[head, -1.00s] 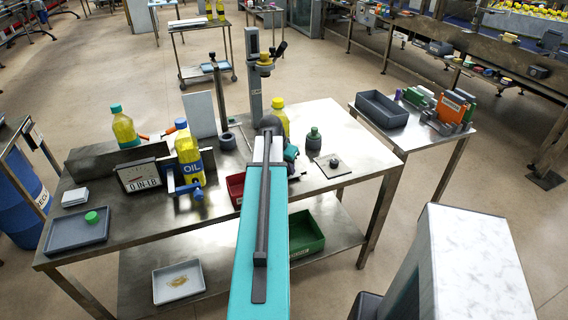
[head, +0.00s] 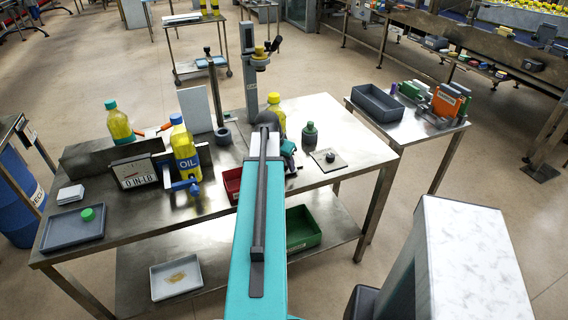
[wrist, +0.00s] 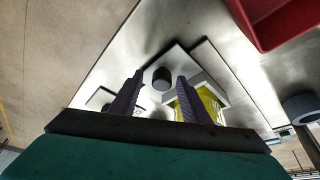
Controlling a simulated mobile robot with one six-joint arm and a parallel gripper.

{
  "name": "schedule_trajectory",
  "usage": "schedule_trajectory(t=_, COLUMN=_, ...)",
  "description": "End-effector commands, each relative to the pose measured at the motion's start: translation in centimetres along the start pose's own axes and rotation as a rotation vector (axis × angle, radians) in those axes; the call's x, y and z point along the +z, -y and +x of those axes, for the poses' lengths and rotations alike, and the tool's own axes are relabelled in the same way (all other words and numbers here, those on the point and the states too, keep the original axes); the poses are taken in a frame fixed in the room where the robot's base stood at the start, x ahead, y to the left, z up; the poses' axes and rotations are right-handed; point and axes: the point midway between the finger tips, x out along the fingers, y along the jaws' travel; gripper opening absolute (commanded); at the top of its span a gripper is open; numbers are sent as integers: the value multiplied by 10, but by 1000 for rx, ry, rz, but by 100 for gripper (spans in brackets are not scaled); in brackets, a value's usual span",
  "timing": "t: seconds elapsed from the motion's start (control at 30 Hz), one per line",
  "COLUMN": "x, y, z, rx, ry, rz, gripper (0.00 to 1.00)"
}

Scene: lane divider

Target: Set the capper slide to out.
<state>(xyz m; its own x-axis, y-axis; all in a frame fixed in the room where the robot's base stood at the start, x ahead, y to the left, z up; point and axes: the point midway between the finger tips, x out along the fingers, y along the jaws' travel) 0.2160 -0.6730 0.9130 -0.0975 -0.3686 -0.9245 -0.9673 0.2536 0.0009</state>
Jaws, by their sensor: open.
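The capper is a grey column (head: 249,75) at the back of the steel table, with a yellow-capped bottle (head: 273,112) in front of it. In the wrist view, a pale plate with a dark round knob (wrist: 161,74), which I take for the capper slide, lies beside a yellow bottle (wrist: 208,100). My gripper (wrist: 160,78) is open, and its two purple fingers appear either side of the knob. I cannot tell how far the fingertips are from it; no contact shows. In the head view my arm hides the knob and the fingers.
An oil bottle (head: 184,152), a sign (head: 136,173) and a grey tray (head: 72,228) stand to the left. A red bin (wrist: 272,18) lies near the plate. A dark green bottle (head: 309,136) and a small plate with a knob (head: 341,164) are on the right.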

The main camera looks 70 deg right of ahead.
Motion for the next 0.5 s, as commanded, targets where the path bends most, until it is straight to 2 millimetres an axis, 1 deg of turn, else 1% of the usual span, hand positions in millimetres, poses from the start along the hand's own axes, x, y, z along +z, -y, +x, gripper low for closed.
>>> schedule_trajectory(t=0.27, x=0, y=1, z=-10, rx=-2, ry=-2, rz=0, gripper=43)
schedule_trajectory(t=0.5, x=0, y=1, z=-31, rx=-2, ry=-2, rz=0, gripper=43)
